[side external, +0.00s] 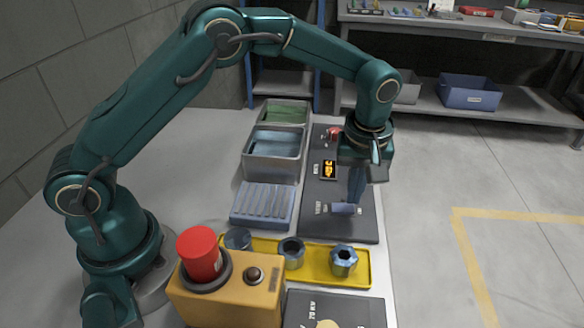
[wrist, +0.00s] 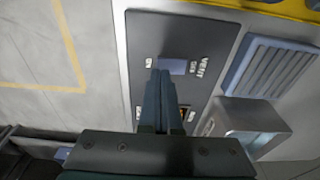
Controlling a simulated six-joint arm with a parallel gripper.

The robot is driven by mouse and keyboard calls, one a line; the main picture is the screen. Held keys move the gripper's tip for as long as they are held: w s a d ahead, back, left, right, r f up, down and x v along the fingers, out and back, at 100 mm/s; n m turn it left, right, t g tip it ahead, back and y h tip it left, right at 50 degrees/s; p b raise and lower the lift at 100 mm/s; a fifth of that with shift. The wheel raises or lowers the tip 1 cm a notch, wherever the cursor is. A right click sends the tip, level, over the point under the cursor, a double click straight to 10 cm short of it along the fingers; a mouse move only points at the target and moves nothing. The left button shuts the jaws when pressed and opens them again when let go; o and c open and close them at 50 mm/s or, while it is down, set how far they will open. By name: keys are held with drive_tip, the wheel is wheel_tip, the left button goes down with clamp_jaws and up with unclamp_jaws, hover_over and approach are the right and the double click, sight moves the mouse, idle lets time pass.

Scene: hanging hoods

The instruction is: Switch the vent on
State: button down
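The vent switch is a blue-grey rocker or block (side external: 344,209) on a long dark panel (side external: 352,228). In the wrist view the switch (wrist: 173,66) sits beside the printed word VENT, with a small label on either side; the one towards the left edge seems to read ON. My gripper (side external: 357,198) points down at the switch. In the wrist view its fingers (wrist: 159,72) are together with nothing between them, and the tips overlap the switch's near left edge. I cannot tell whether they touch it.
A small orange-lit display (side external: 328,169) and a red knob (side external: 334,133) are farther along the panel. Beside it are a ribbed blue tray (side external: 263,205), metal bins (side external: 272,165) and a yellow tray (side external: 320,250) with metal parts. A red emergency button (side external: 200,255) stands in front.

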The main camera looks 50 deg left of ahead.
drive_tip(key=shift+f, duration=0.65)
idle(0.3)
drive_tip(key=shift+r, duration=3.55)
drive_tip(key=s+a+r+m+t, duration=0.1)
drive_tip(key=s+a+r+t, duration=0.2)
drive_tip(key=r, duration=0.4)
drive_tip(key=s+a+r, duration=0.3)
drive_tip(key=s+r, duration=0.2)
drive_tip(key=r, duration=0.1)
drive_tip(key=s+f+m, duration=0.3)
drive_tip(key=s+m, duration=0.1)
drive_tip(key=s, duration=0.2)
drive_tip(key=s+a+f+m+t+h, duration=0.1)
drive_tip(key=s+f+m, duration=0.2)
drive_tip(key=s, duration=0.3)
drive_tip(key=shift+a+f+m+t, duration=0.2)
drive_tip(key=shift+m+t, duration=0.1)
drive_tip(key=shift+m, duration=0.2)
